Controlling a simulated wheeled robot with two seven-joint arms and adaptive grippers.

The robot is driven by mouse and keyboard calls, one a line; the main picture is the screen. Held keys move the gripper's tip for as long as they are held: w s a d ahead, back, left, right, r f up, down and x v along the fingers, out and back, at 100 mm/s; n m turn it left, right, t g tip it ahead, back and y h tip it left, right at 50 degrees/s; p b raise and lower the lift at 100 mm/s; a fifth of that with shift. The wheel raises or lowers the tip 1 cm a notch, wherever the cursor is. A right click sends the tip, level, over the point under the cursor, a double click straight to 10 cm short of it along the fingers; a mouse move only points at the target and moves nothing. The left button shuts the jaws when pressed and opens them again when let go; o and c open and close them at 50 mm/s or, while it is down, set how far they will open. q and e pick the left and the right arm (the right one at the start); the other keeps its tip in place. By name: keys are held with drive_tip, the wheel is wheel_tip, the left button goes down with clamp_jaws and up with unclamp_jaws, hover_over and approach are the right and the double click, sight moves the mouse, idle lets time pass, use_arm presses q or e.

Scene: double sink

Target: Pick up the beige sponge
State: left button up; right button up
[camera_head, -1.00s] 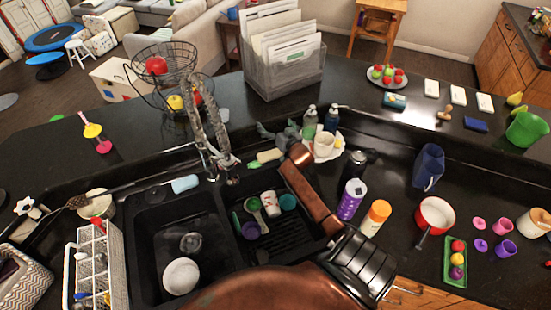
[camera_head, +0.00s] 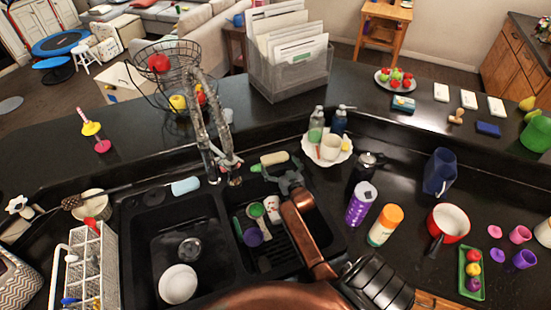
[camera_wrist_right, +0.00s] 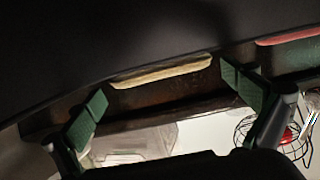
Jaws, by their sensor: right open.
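The beige sponge (camera_head: 275,159) lies on the sink's back ledge, to the right of the faucet, in the head view. In the right wrist view it is a long pale strip (camera_wrist_right: 160,73) lying between the directions of the two fingers, a little beyond their tips. My right gripper (camera_head: 286,174) is just in front of the sponge, with its arm reaching over the right basin. Its two green-padded fingers are wide apart and empty in the wrist view (camera_wrist_right: 168,92). Whether a finger touches the sponge cannot be told. My left gripper is not in view.
The faucet (camera_head: 222,150) stands close to the left of my right gripper. A scalloped dish (camera_head: 342,157) with a cup and soap bottles sits to its right. A blue sponge (camera_head: 185,186) lies left of the faucet. Cups and brushes lie in the right basin (camera_head: 285,252).

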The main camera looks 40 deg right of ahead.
sight(277, 161)
drive_tip(key=shift+x, duration=1.55)
drive_tip(key=shift+s, duration=0.1)
drive_tip(key=shift+c, duration=0.3)
drive_tip(key=c, duration=0.5)
drive_tip(key=shift+r, duration=0.1)
